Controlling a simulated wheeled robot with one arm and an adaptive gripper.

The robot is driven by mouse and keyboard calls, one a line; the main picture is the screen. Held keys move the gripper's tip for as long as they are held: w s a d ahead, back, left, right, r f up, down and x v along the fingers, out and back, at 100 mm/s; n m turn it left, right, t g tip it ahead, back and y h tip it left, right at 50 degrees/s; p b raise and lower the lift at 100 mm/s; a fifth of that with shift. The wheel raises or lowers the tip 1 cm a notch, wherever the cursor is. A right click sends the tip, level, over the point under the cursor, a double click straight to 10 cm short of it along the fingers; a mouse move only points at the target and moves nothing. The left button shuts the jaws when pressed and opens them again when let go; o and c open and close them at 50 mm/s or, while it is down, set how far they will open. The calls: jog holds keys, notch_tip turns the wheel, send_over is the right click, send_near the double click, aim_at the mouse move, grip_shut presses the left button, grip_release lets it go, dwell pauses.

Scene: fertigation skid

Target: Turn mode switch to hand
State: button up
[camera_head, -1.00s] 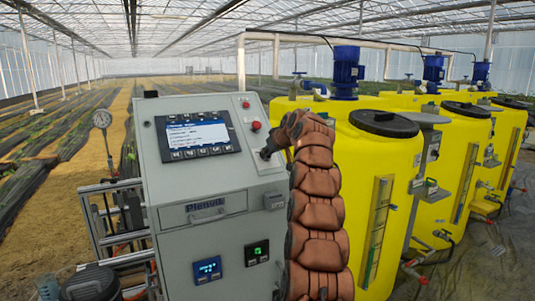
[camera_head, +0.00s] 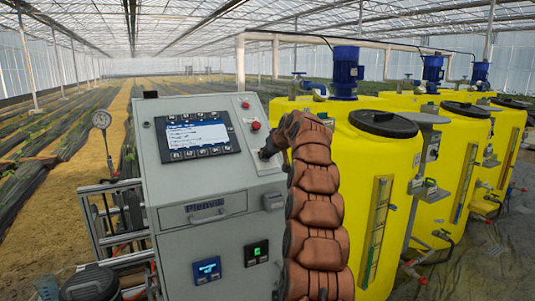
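A grey control cabinet (camera_head: 190,240) stands at centre left with a sloped top panel. The panel carries a display (camera_head: 197,136) with a row of keys below it, and red buttons (camera_head: 255,125) to its right. My brown-covered arm rises in front of the cabinet's right side and bends left at the top. The mode switch is not clearly visible; the gripper and arm cover that area.
Yellow tanks (camera_head: 385,170) with black lids and blue motors (camera_head: 345,68) stand right of the cabinet. A pressure gauge (camera_head: 101,119) and a metal frame (camera_head: 112,225) are at its left. Small displays (camera_head: 207,269) sit low on the cabinet front. Planted rows lie behind.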

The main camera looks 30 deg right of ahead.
dwell(0.3)
jog(key=shift+v, duration=0.85)
jog(key=shift+s+a+r, duration=0.1)
jog(key=shift+s+r, duration=0.3)
jog(key=shift+s, duration=0.1)
jog(key=v, duration=0.9)
